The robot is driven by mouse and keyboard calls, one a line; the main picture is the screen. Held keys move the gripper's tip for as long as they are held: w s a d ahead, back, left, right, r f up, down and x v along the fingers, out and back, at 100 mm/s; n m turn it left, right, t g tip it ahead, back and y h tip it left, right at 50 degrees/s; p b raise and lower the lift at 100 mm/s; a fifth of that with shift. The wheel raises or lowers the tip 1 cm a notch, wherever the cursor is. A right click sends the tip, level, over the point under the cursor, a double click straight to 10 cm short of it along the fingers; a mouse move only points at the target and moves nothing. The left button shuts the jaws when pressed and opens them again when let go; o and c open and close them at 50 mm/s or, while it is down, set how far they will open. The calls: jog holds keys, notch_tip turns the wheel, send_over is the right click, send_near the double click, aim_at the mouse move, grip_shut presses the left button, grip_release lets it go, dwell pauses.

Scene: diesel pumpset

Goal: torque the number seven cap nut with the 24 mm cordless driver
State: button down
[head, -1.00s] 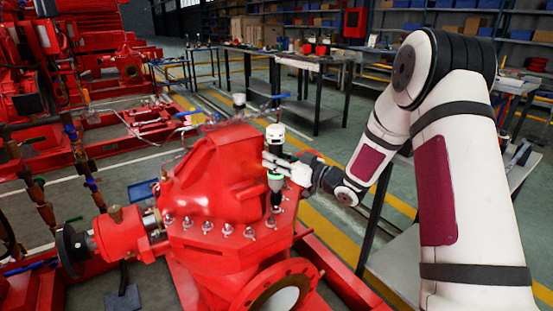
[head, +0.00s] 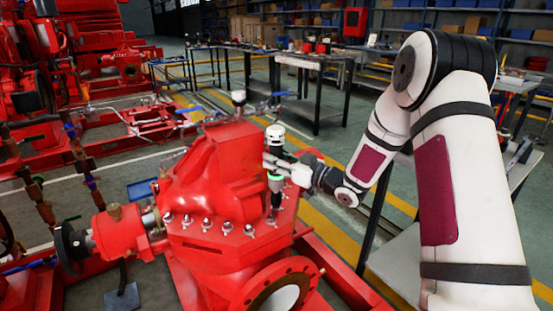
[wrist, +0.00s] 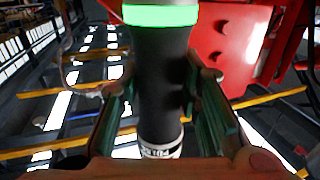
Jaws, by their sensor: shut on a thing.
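The cordless driver (head: 275,183) is upright in my gripper (head: 273,165), with a white top, a dark body and a green lit ring. In the wrist view the driver's dark barrel (wrist: 161,85) stands between the two fingers of my gripper (wrist: 162,100), with the green ring at the top. In the head view the driver's lower end reaches down to the right end of the front row of cap nuts (head: 228,227) on the red pump casing (head: 215,254). I cannot tell whether its socket is seated on a nut. Nut numbers are not readable.
The raised red casing (head: 225,160) stands just left of the driver. A handwheel (head: 70,248) and a round flange (head: 275,288) stick out from the pump. Dark work tables (head: 318,108) stand behind on open floor. A grey bench (head: 395,265) is at the right.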

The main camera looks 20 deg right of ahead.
aim_at(277, 143)
jog(key=shift+f+b, duration=0.7)
jog(key=shift+f, duration=0.35)
dwell(2.0)
jog(key=shift+r, duration=0.15)
jog(key=shift+r+p, duration=2.3)
jog(key=shift+r, duration=1.25)
